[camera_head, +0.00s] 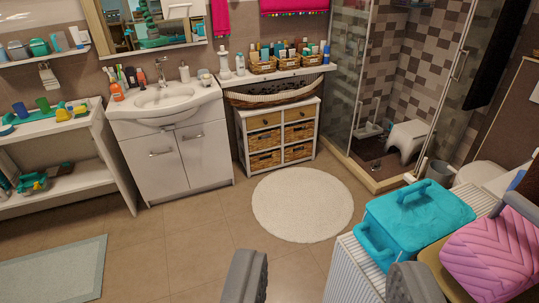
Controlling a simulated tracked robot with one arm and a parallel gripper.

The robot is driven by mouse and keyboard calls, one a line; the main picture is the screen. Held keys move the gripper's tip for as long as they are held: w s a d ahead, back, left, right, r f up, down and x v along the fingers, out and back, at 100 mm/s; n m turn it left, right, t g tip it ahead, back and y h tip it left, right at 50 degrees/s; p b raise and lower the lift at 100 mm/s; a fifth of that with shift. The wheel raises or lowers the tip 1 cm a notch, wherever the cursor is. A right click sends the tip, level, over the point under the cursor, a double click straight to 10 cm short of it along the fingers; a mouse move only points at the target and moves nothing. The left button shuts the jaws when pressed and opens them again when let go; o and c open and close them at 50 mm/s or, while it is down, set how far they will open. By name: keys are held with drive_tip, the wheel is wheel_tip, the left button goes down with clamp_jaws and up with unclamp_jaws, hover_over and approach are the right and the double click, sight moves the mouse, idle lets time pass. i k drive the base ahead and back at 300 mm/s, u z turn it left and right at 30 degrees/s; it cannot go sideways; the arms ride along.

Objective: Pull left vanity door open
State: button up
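The white vanity (215,152) stands against the back wall at the left of centre, under a washbasin (160,98). Its left door (158,175) looks shut and has a short bar handle (160,153) near its top. The right door beside it also looks shut, with a handle (193,137) near its top. My gripper (330,278) shows as two grey fingers at the bottom edge, spread wide apart with nothing visible held between them. It is well short of the vanity, with floor between, and is lower right of the left door in the picture.
A white shelf unit (125,165) stands left of the vanity, and a wicker-drawer cabinet (241,145) stands right of it. A round rug (302,204) and a green mat (55,272) lie on open tiled floor. A turquoise box (420,215) and pink item (490,255) are near right.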

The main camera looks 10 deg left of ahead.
sight(154, 161)
drive_tip(key=u, duration=0.15)
drive_tip(key=i, duration=1.4)
drive_tip(key=u, duration=0.5)
drive_tip(key=i, duration=2)
drive_tip(key=u, duration=0.35)
